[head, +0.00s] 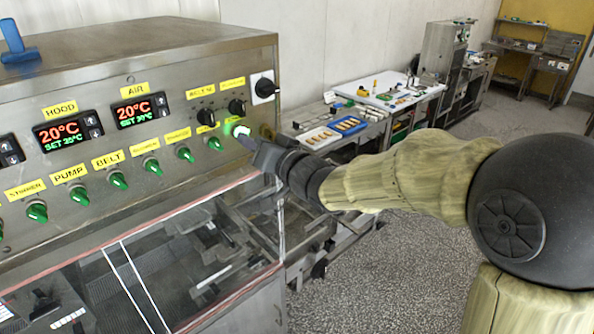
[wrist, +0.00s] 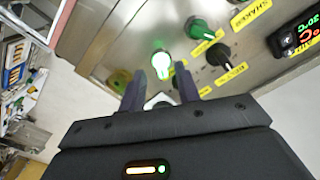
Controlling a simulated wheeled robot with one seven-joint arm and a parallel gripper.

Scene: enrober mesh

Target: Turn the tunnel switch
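A row of green rotary switches runs along the metal control panel (head: 150,60). The rightmost switch (head: 241,130) glows bright green; its yellow label cannot be read, so I cannot confirm it is the tunnel switch. It also shows lit in the wrist view (wrist: 161,63). My gripper (head: 250,141) is at this lit switch, reaching in from the right. In the wrist view my gripper (wrist: 159,80) is open, with its two dark fingers apart and the lit switch just ahead between their tips. Contact cannot be made out.
An unlit green switch (head: 215,143) sits close by on the left. Black knobs (head: 206,117) and a black switch on a white plate (head: 265,88) are above. A clear-topped machine bed (head: 190,270) lies below. Benches with trays (head: 348,125) stand behind, beyond my arm.

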